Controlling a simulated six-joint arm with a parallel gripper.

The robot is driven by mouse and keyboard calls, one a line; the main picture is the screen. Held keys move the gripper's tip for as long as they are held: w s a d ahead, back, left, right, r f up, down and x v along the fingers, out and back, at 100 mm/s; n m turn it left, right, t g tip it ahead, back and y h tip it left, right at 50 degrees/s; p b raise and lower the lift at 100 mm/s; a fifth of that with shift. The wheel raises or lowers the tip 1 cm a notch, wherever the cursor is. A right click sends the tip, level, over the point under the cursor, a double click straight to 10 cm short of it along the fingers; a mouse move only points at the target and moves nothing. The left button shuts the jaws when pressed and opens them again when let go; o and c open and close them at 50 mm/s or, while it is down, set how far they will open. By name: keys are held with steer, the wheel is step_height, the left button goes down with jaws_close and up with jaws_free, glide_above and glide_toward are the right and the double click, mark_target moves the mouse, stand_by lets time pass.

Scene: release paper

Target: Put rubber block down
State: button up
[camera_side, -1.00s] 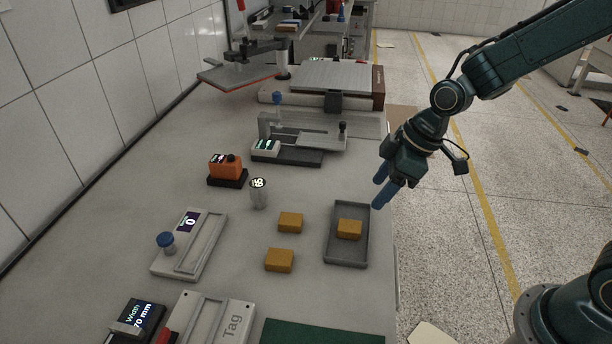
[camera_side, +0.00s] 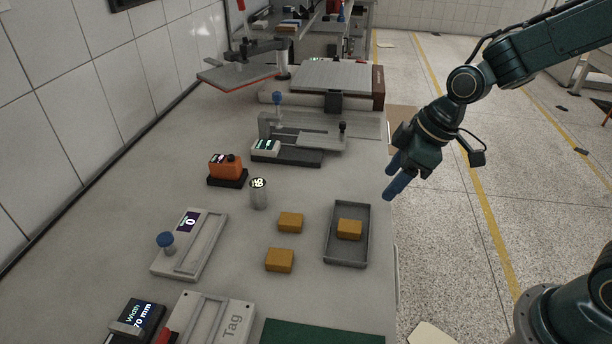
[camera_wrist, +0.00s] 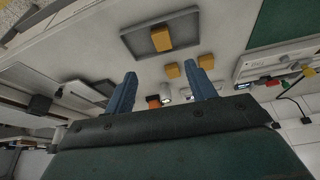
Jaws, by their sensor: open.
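My gripper (camera_side: 395,180) is open and empty, raised in the air to the right of the grey tray (camera_side: 361,250), with its blue fingers apart. One orange-yellow rubber block (camera_side: 349,229) lies in the tray. Two more such blocks lie on the table left of the tray, one farther back (camera_side: 290,222) and one nearer the front (camera_side: 279,260). In the wrist view my two fingers (camera_wrist: 162,88) stand apart with nothing held between them. The tray (camera_wrist: 133,47) with its block (camera_wrist: 161,39) shows beyond the fingertips.
A silver cylinder (camera_side: 259,194) and an orange device (camera_side: 225,168) stand left of the blocks. A slotted grey fixture (camera_side: 205,245) lies farther left. A green mat (camera_side: 322,334) is at the front. A grey cutting machine (camera_side: 334,78) stands at the back.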

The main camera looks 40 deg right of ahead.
steer(key=s+d+r+m+t+h, duration=0.1)
steer(key=s+d+r+m, duration=0.2)
steer(key=s, duration=0.6)
steer(key=s+d+r+m+t+h, duration=0.1)
steer(key=s+d+r+m, duration=0.2)
steer(key=s+r+m, duration=0.2)
steer(key=shift+s+d+r+h, duration=0.3)
steer(key=shift+s+d+r, duration=0.1)
steer(key=shift+s+r, duration=1.4)
